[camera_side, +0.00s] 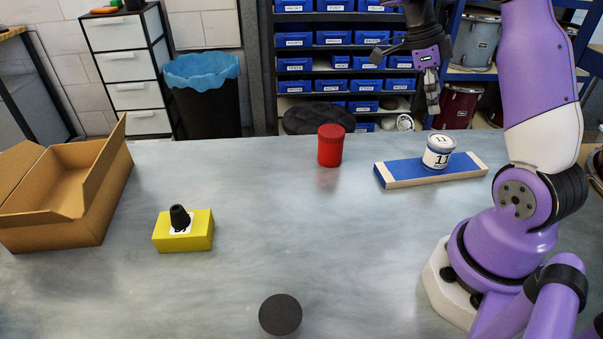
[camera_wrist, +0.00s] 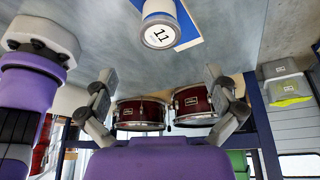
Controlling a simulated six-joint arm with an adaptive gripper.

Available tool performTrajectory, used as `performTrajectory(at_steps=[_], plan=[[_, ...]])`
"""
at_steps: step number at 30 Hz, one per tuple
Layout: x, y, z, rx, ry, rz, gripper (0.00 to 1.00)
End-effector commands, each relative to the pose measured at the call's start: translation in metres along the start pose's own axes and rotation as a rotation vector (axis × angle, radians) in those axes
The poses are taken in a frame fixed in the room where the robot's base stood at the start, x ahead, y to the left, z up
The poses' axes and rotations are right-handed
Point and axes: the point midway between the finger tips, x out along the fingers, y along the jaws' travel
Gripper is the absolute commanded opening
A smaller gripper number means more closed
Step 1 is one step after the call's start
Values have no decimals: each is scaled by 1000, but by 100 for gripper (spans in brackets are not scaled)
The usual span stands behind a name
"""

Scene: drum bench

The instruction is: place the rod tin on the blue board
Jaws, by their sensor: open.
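A white tin with a blue band and the number 11 (camera_side: 437,159) stands upright on the blue board (camera_side: 402,172), towards its right half. The board has pale wooden ends and lies flat on the table. In the wrist view the tin's numbered lid (camera_wrist: 159,36) and part of the board (camera_wrist: 188,27) show at the top edge. A red lidded tin (camera_side: 330,147) stands on the table left of the board. No label shows which tin is the rod tin. My gripper (camera_side: 405,80) is open and empty, raised above and behind the board. Its spread fingers (camera_wrist: 160,73) show in the wrist view, apart from the tin.
A yellow block (camera_side: 198,235) with a black knob-like piece (camera_side: 179,218) on top sits at left. An open cardboard box (camera_side: 65,200) stands at the far left. A black round object (camera_side: 280,315) is near the front. The table's middle is clear.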

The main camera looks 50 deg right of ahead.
Motion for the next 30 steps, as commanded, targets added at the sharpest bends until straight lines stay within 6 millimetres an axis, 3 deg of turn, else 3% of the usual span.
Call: performTrajectory(at_steps=[4,8,12,15,18,23,30], plan=[[-19,10,2,-284,-28,-95,100],[-43,35,13,-858,-56,-301,100],[-60,85,36,-1555,-53,-603,100],[-62,127,49,-1967,-31,-822,100],[-59,165,58,-2270,-3,-1010,100],[-53,200,62,-2508,28,-1183,100],[-52,205,63,-2544,33,-1207,100]])
